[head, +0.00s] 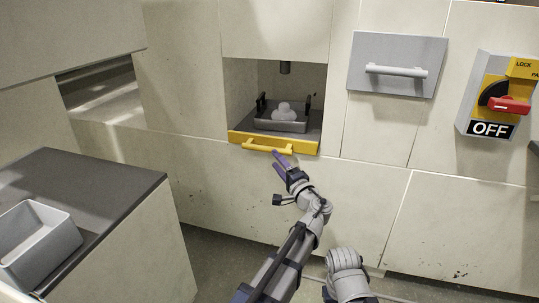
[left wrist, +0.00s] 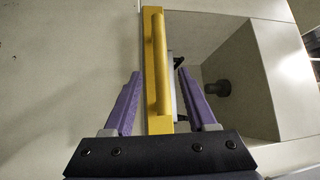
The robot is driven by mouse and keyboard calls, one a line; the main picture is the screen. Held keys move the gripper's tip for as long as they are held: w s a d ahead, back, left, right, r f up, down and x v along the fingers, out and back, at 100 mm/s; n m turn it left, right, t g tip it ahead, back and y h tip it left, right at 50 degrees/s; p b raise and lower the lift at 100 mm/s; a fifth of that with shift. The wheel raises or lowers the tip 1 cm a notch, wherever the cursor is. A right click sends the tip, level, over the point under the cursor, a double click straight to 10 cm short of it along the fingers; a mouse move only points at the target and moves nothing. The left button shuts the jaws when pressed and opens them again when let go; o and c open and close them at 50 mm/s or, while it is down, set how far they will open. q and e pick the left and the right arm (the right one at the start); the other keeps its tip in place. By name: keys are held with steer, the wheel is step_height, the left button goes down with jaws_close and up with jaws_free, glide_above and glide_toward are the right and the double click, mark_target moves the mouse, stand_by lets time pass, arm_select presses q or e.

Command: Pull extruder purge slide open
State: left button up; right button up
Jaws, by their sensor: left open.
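The purge slide has a yellow front (head: 303,149) with a yellow bar handle (head: 267,146). It sits at the bottom of a recess in the cabinet wall, its front about at the wall face. A grey pan (head: 293,126) with whitish lumps (head: 284,111) rests on it. My left gripper (head: 284,158) is open just below and in front of the handle. In the left wrist view the purple fingers (left wrist: 158,74) stand apart on either side of the handle (left wrist: 157,50), not visibly closed on it. My right gripper is not in view.
A dark nozzle (head: 285,68) hangs in the recess above the pan. A grey drawer panel (head: 363,50) and a red lockout switch (head: 509,104) are at right. A grey bin (head: 40,245) stands on the dark-topped counter (head: 95,180) at left. Floor shows below the wall.

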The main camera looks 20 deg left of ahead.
mark_target(266, 149)
arm_select(q)
steer(key=shift+p+x, duration=0.55)
steer(key=shift+x, duration=3.4)
jaws_close()
